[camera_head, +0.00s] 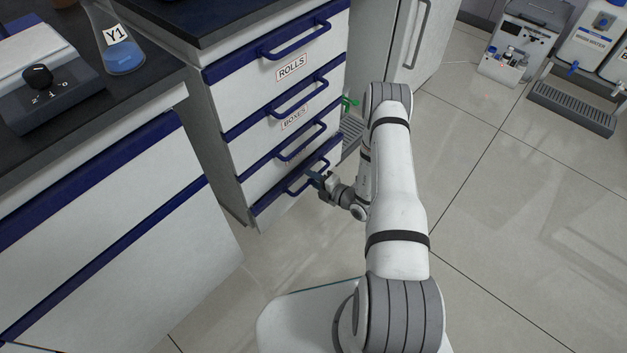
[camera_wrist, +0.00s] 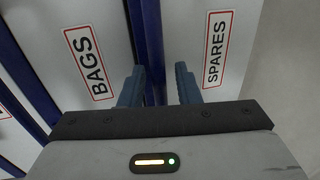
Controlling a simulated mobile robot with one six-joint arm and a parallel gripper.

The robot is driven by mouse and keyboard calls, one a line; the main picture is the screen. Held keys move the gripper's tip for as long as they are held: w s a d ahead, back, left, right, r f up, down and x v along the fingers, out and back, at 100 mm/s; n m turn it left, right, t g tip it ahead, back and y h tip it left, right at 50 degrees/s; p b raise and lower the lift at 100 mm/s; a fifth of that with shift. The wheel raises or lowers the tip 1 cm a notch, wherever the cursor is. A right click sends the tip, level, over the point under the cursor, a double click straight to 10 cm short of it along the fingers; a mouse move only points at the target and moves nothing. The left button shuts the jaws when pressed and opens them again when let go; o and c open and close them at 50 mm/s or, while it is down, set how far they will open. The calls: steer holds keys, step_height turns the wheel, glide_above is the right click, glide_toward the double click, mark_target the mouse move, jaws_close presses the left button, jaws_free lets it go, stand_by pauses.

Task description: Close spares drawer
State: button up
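The spares drawer (camera_head: 290,197) is the lowest drawer of the white cabinet with blue trim. It looks flush or nearly flush with the drawers above; I cannot tell if a small gap remains. Its SPARES label (camera_wrist: 214,49) shows in the wrist view, right of a blue strip (camera_wrist: 152,40). My gripper (camera_head: 317,178) is at the drawer's blue handle (camera_head: 300,182), near its right end. In the wrist view, my gripper (camera_wrist: 160,86) has its two fingers apart, pointing at the drawer fronts near the strip. Whether the fingers touch the handle is unclear.
Above are drawers labelled BAGS (camera_wrist: 88,62), BOXES (camera_head: 294,118) and ROLLS (camera_head: 291,67). A counter with a flask (camera_head: 122,55) stands at the left. A white cabinet (camera_head: 415,45) stands behind, with a green object (camera_head: 350,102) near it.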

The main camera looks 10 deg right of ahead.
steer(key=shift+w, duration=0.1)
steer(key=shift+c, duration=0.5)
jaws_close()
